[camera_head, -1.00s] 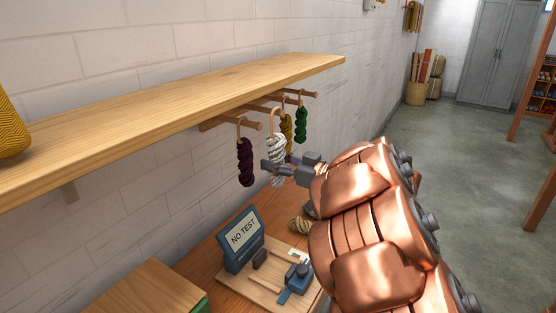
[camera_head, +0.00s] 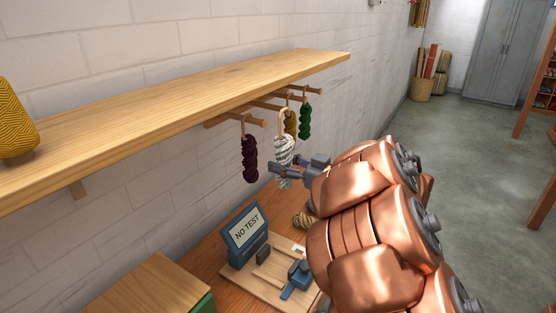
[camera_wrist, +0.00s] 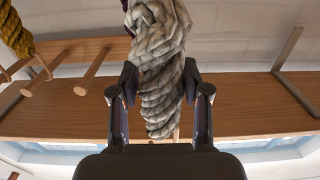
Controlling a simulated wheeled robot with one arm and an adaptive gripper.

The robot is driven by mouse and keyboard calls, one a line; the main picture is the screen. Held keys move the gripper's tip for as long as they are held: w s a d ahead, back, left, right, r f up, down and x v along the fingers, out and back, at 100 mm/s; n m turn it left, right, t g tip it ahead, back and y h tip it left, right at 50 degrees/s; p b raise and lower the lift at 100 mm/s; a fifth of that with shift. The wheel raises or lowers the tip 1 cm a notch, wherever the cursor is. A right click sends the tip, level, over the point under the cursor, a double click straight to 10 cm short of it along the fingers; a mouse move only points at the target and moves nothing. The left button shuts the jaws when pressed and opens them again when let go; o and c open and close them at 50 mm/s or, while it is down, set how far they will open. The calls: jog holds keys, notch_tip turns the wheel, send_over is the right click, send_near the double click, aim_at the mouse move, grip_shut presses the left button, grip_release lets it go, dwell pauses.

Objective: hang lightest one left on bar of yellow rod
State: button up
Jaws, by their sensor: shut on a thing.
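My gripper (camera_head: 282,170) is shut on a white, ropy skein (camera_head: 284,150), gripping it by its body below the shelf. In the wrist view the white skein (camera_wrist: 160,75) fills the space between both fingers (camera_wrist: 158,92). A tan loop shows above it, and I cannot tell whether this rests on a rod. A dark purple skein (camera_head: 250,160) hangs to its left on a wooden rod (camera_head: 245,119). A yellow skein (camera_head: 291,124) and a green skein (camera_head: 305,121) hang to its right on other rods. I cannot make out a clearly yellow rod.
The wooden shelf (camera_head: 190,98) runs along the wall just above the rods. Below is a bench with a NO TEST sign (camera_head: 246,230), a board with a blue device (camera_head: 298,275) and a tan ball (camera_head: 304,221). A yellow patterned object (camera_head: 16,120) stands on the shelf.

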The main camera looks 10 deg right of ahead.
aim_at(292, 166)
jog(key=shift+p+v, duration=0.6)
jog(key=shift+v, duration=1.2)
jog(key=shift+s+d, duration=0.2)
jog(key=shift+d, duration=0.1)
jog(key=b+v, duration=0.1)
jog(key=v, duration=0.6)
jog(key=shift+s+d+b, duration=0.2)
jog(key=shift+s+b, duration=0.15)
jog(key=shift+b, duration=0.05)
jog(key=shift+w, duration=0.15)
